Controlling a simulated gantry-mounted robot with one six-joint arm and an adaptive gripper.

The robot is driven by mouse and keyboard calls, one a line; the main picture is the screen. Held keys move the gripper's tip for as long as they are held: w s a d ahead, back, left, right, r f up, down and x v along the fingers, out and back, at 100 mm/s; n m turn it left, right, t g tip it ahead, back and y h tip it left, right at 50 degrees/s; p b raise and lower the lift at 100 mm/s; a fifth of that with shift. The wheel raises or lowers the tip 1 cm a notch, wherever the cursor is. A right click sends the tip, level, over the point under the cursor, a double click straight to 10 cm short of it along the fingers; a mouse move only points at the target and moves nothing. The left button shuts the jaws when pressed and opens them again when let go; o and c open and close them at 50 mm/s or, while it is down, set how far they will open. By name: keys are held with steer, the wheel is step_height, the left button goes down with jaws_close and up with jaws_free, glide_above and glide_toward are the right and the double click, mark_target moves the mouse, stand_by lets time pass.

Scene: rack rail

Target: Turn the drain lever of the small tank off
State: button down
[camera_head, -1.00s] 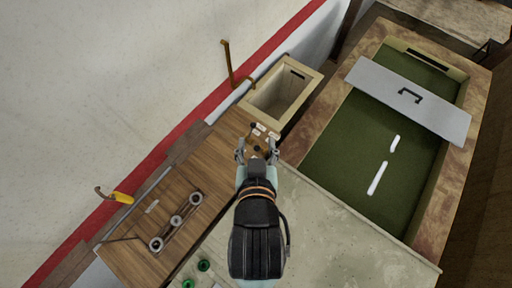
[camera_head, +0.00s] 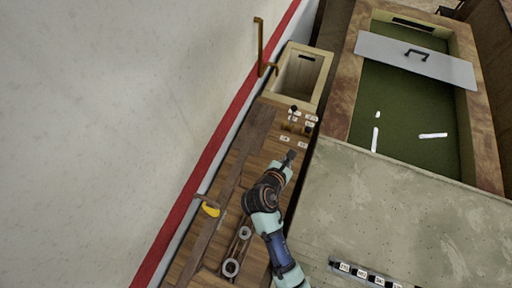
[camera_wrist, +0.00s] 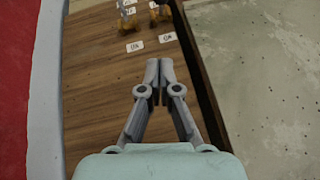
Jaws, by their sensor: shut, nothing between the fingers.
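The small tank (camera_head: 322,88) is a pale open box at the upper middle of the head view. Just below it, small brass valves with dark handles (camera_head: 293,111) stand on the wooden top among white labels. The valves (camera_wrist: 160,14) also show at the top edge of the wrist view, partly cut off. Two labels (camera_wrist: 135,46) lie flat on the near side of them. I cannot tell which handle is the drain lever. My gripper (camera_head: 291,154) is shut and empty, short of the labels and apart from the valves; its closed fingertips (camera_wrist: 160,66) point towards them.
A large green-lined tank (camera_head: 410,95) with a grey lid panel (camera_head: 415,58) is at the right. A grey slab (camera_head: 400,215) borders the wooden top (camera_head: 258,165). A yellow-handled tool (camera_head: 210,210) and a roller linkage (camera_head: 238,250) are at lower left. A brass pipe (camera_head: 260,45) rises beside the small tank.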

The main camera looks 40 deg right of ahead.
steer(key=b, duration=0.2)
glide_toward(307, 131)
steer(key=a+f+x, duration=0.1)
steer(key=x, duration=0.6)
steer(key=shift+s+d+f, duration=0.15)
steer(key=shift+d+f, duration=0.05)
steer(key=shift+f, duration=0.15)
